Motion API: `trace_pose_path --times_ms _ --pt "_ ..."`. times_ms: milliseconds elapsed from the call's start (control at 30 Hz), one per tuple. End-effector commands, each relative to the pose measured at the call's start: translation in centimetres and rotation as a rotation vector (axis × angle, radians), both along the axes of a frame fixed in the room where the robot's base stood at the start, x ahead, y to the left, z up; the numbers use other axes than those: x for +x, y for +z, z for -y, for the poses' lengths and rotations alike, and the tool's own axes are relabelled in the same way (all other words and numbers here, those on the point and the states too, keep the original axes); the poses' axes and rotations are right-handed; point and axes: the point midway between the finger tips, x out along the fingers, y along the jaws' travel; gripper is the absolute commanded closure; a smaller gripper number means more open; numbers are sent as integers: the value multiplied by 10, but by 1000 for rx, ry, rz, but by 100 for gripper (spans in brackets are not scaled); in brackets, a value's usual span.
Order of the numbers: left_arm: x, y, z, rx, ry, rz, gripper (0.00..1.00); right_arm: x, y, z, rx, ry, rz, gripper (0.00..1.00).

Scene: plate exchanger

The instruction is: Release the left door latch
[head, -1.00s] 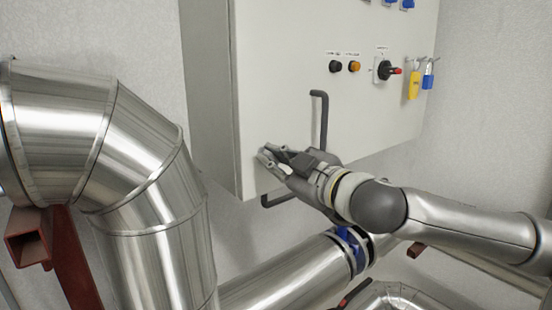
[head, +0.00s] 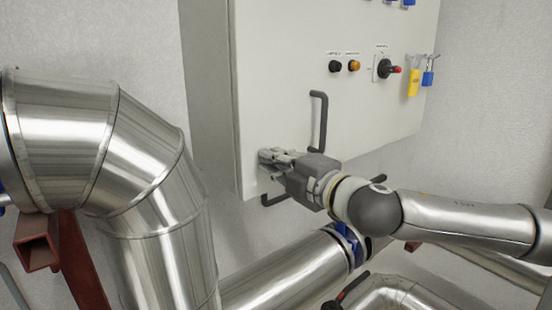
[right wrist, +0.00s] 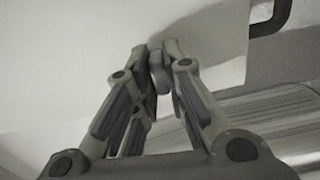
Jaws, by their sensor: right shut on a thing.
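The left door latch (right wrist: 158,72) is a small grey piece low on the left part of the pale cabinet door (head: 290,100); it is mostly hidden by my fingers. My right gripper (head: 268,158) reaches it from the right, near the door's lower left corner. In the right wrist view the fingers (right wrist: 157,62) close in on the latch, close to the door face. I cannot make out the latch's exact angle. My left gripper is not in view.
A dark bar handle (head: 319,120) stands out from the door just above my right gripper. Another dark handle (head: 275,199) shows below it. A large metal pipe elbow (head: 125,140) fills the left, and more pipes run below. A rotary switch (head: 385,69) sits higher right.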

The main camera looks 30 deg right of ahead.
Motion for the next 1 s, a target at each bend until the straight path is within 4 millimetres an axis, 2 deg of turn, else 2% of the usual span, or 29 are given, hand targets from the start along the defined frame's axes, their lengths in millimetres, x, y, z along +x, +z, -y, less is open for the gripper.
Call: trace_pose_path --times_ms 300,700,733,867,900,1000 --pt "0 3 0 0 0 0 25 0 0 -1 -73 2 5 100" --pt "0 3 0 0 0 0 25 0 -1 0 -81 1 4 100" --pt "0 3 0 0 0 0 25 0 -1 0 -81 1 4 87" --pt "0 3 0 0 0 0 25 0 -1 0 -79 1 5 70" --pt "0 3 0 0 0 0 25 0 -1 0 -79 1 5 66" --pt "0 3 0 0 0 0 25 0 -1 0 -78 1 5 66"
